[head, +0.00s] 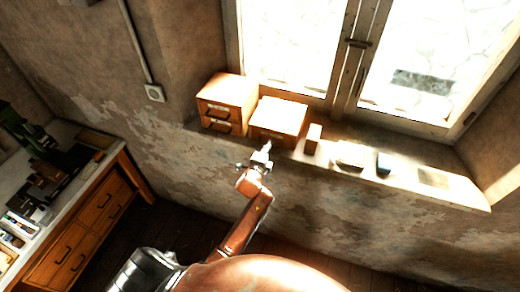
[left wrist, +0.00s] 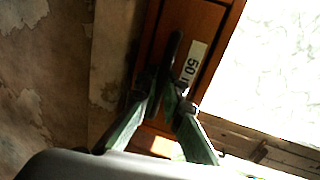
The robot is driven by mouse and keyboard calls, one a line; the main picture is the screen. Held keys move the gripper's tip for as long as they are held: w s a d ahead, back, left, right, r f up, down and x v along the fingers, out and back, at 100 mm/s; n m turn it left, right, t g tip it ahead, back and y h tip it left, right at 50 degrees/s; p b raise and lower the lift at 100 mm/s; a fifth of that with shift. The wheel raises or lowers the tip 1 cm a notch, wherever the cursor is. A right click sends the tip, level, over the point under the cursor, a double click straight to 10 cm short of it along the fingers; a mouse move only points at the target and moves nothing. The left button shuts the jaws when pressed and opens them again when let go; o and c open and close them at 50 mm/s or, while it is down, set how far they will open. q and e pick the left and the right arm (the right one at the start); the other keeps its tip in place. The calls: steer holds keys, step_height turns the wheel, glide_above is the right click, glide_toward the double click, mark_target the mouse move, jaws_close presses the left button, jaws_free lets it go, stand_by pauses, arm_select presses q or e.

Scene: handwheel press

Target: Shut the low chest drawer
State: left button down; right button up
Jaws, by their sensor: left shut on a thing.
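The low chest (head: 283,114) is a small orange-brown wooden box on the window sill, right of a taller chest. My left gripper (head: 267,147) is right at its front face. In the left wrist view, a wooden drawer front (left wrist: 212,18) carries a pale label reading "50" and a dark bar handle (left wrist: 176,48). The green fingers of my left gripper (left wrist: 168,100) converge at the lower end of this handle and are shut on it. How far the drawer stands out is hard to tell, as my gripper hides part of the front. My right gripper is not in view.
The taller two-drawer chest (head: 227,100) stands close on the left. A small wooden block (head: 313,138) and a dark blue item (head: 384,163) stand farther right on the sill (head: 460,194). A workbench with drawers (head: 88,228) is at the left. The window is behind.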

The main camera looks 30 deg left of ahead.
arm_select(q)
steer(key=shift+r, duration=0.1)
steer(key=c, duration=2.3)
jaws_free()
steer(key=shift+w, duration=0.2)
steer(key=shift+c, duration=0.2)
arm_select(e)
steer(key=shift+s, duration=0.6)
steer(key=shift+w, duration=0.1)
arm_select(q)
steer(key=shift+s, duration=0.35)
steer(key=v, duration=1.1)
steer(key=shift+s, duration=0.2)
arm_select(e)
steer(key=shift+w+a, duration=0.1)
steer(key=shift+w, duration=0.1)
